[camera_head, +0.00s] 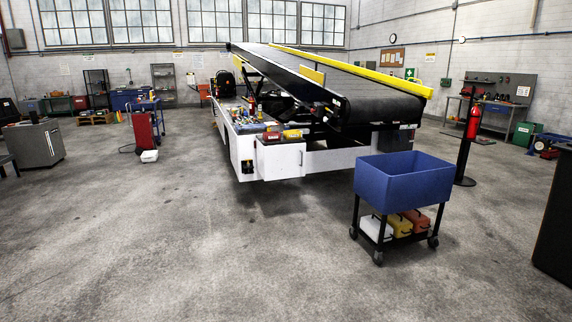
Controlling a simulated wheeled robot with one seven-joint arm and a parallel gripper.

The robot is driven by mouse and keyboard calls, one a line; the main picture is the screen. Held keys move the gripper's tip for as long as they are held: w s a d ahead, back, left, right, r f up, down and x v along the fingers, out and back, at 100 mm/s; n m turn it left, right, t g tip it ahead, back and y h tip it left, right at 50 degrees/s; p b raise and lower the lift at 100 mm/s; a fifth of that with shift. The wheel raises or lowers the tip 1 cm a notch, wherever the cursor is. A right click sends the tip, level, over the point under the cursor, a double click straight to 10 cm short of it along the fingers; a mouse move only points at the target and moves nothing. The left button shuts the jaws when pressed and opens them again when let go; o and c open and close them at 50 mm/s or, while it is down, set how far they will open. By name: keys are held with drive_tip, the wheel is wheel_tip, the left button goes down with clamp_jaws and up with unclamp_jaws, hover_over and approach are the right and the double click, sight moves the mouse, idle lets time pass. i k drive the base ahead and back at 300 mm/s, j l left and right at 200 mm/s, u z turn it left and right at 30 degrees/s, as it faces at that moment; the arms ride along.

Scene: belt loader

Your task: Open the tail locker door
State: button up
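The belt loader (325,160) stands in the middle of the hall, its dark belt sloping up toward the back left. At its near left corner is a white locker with a flat white door (280,161), which looks closed. A small dark handle (302,158) shows near the door's right edge. Small red and yellow items (292,133) lie on top of the locker. My gripper is not in view.
A blue tub cart (402,183) on casters stands right of the locker, with several boxes on its lower shelf. A black post with a red extinguisher (473,123) is farther right. A red unit (145,130) and grey cabinet (34,144) stand left. The foreground floor is clear.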

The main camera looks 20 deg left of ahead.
sight(281, 162)
drive_tip(key=i+u, duration=0.2)
drive_tip(key=u, duration=0.2)
drive_tip(key=i+u, duration=0.15)
drive_tip(key=i, duration=0.75)
drive_tip(key=i+u, duration=0.2)
drive_tip(key=i, duration=2.6)
drive_tip(key=i+l+z, duration=0.1)
drive_tip(key=i+z, duration=0.15)
drive_tip(key=i, duration=0.4)
drive_tip(key=i+z, duration=0.3)
drive_tip(key=i, duration=0.4)
drive_tip(key=i+j+z, duration=0.25)
drive_tip(key=i, duration=0.4)
drive_tip(key=i+z, duration=0.25)
drive_tip(key=i, duration=0.3)
drive_tip(key=i+j+z, duration=0.1)
drive_tip(key=i+z, duration=0.15)
drive_tip(key=i, duration=0.25)
